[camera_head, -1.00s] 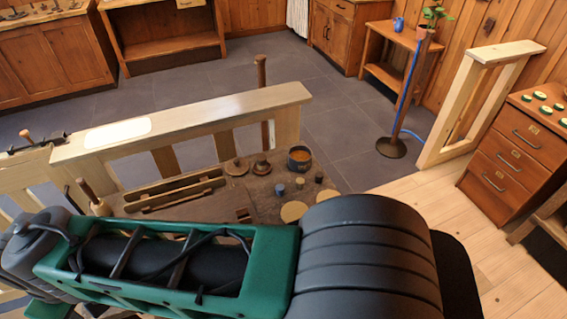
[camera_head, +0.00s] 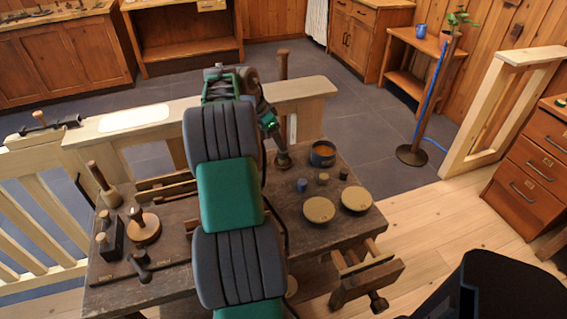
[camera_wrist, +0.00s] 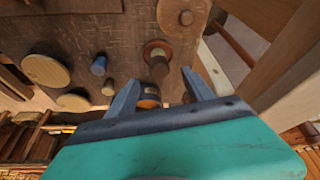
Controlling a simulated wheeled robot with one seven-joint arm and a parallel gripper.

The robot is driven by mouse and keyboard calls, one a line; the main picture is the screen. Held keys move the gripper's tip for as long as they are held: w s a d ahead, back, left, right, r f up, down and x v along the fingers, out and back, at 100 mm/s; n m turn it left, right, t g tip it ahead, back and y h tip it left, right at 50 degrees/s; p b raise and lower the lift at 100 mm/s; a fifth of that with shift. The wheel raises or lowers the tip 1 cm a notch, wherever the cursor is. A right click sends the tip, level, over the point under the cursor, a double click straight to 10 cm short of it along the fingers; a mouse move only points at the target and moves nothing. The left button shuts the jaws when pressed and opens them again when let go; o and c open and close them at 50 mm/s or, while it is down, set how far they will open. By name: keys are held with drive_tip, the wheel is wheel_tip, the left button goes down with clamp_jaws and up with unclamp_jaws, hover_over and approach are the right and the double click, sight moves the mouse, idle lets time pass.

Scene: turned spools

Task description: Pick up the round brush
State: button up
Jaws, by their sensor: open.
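A dark, round, knobbed piece that looks like the round brush (camera_wrist: 157,50) lies on the workbench, just beyond my fingertips in the wrist view. My gripper is open and also shows in the wrist view (camera_wrist: 160,77), with a finger on either side of the piece's line. Nothing is held. The remaining gap to the piece is hard to judge.
A dark tin with orange contents (camera_head: 322,153) stands close to the right. A blue spool (camera_head: 302,185), other small pieces and two pale discs (camera_head: 319,210) lie nearer. Another knobbed disc (camera_wrist: 184,14) is close by. A wooden rail (camera_head: 300,90) runs behind the bench.

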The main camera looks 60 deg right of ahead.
sight(283, 156)
drive_tip(key=x, duration=0.7)
drive_tip(key=shift+s+d+f, duration=0.2)
drive_tip(key=shift+s, duration=0.05)
clamp_jaws()
